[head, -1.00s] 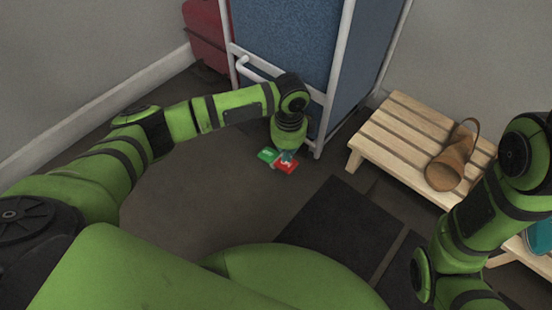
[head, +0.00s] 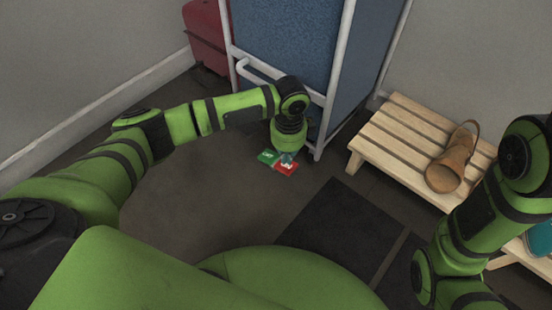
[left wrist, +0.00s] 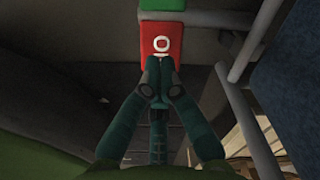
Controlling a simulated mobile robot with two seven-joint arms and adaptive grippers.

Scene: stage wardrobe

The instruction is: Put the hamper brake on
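The hamper (head: 285,40) has blue fabric sides on a white tube frame and stands at the back centre. Its brake pedal sits low at its front foot, with a green part (head: 268,158) on the left and a red part (head: 287,168) on the right. My left gripper (head: 287,158) points down at the red part. In the left wrist view, the fingers of my left gripper (left wrist: 158,75) are together, with their tips at the lower edge of the red part (left wrist: 161,42), which bears a white mark. Contact is hard to confirm. My right gripper is out of view.
A slatted wooden bench (head: 400,135) stands right of the hamper, with a brown leather-like item (head: 450,163) on it. A red case (head: 207,38) stands behind left. Dark mats (head: 340,230) lie on the floor in front. The floor left of the hamper is clear.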

